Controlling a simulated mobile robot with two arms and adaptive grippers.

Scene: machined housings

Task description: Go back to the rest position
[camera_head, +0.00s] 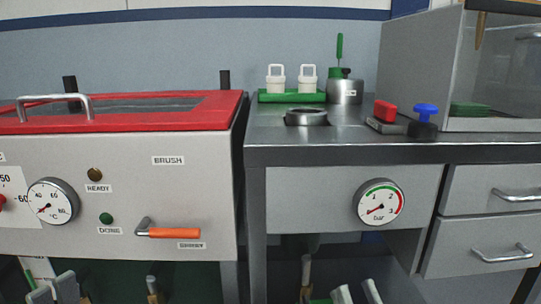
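Two pale, finger-like pieces stick up at the bottom edge, right of centre, and look like my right gripper (357,292). The frame cuts them off, so I cannot tell how far it is open or whether anything is held. Grey angular pieces at the bottom left look like part of my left gripper (55,290). They are cut off too, and its state is unclear. Both sit low, in front of the machine and the bench and below their front panels.
A washer with a red-framed lid (150,121) and an orange-gripped lever (174,233) stands left. A steel bench (400,152) carries a green tray (292,96) with two white cups (276,79), a grey pot (345,91) and red and blue controls. Drawer handles (503,253) jut out at right.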

